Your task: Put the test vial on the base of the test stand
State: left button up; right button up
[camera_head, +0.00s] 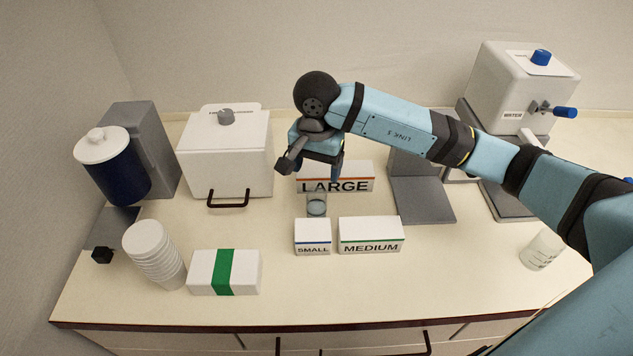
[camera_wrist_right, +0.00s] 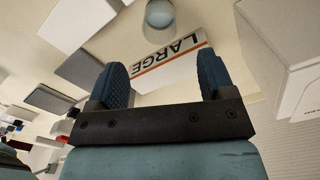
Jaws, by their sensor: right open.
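The test vial (camera_head: 317,205), a small clear cup-like cylinder with a bluish tint, stands upright on the counter behind the SMALL box. It also shows at the top of the right wrist view (camera_wrist_right: 160,14). The grey test stand, with a flat base (camera_head: 422,201) and an upright back plate, stands to its right; my right arm hides part of it. My right gripper (camera_head: 318,170) is open and empty, above and behind the vial near the LARGE box. In the wrist view the vial lies beyond the open fingers (camera_wrist_right: 163,78), apart from them. My left gripper is not in view.
The LARGE (camera_head: 350,185), SMALL (camera_head: 313,237) and MEDIUM (camera_head: 371,234) boxes crowd the vial. A water dispenser (camera_head: 515,85) and glass beaker (camera_head: 541,250) are right. A white lidded box (camera_head: 226,152), stacked cups (camera_head: 153,253) and green-banded box (camera_head: 225,272) are left.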

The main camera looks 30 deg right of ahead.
jog(key=a+r+t+y+p, duration=0.1)
jog(key=a+r+y+p, duration=0.15)
jog(key=a+y, duration=1.15)
jog(key=w+a+r+m+t+y+p, duration=0.1)
jog(key=a+r+m+t+y+p, duration=0.2)
jog(key=a+r+m+t, duration=0.65)
jog(key=m+g+h+p, duration=0.2)
jog(key=m+h+p, duration=0.3)
jog(key=m+h, duration=2.2)
send_near(320, 192)
jog(key=shift+w+d+f+n+t+p, duration=0.25)
jog(key=shift+w+p, duration=0.05)
jog(key=shift+w, duration=0.1)
jog(key=shift+w+d, duration=0.15)
jog(key=shift+d, duration=0.1)
jog(key=p+x, duration=0.1)
jog(key=x, duration=0.2)
jog(key=shift+d+f, duration=0.35)
jog(key=shift+w+d+f, duration=0.25)
jog(key=shift+w, duration=0.1)
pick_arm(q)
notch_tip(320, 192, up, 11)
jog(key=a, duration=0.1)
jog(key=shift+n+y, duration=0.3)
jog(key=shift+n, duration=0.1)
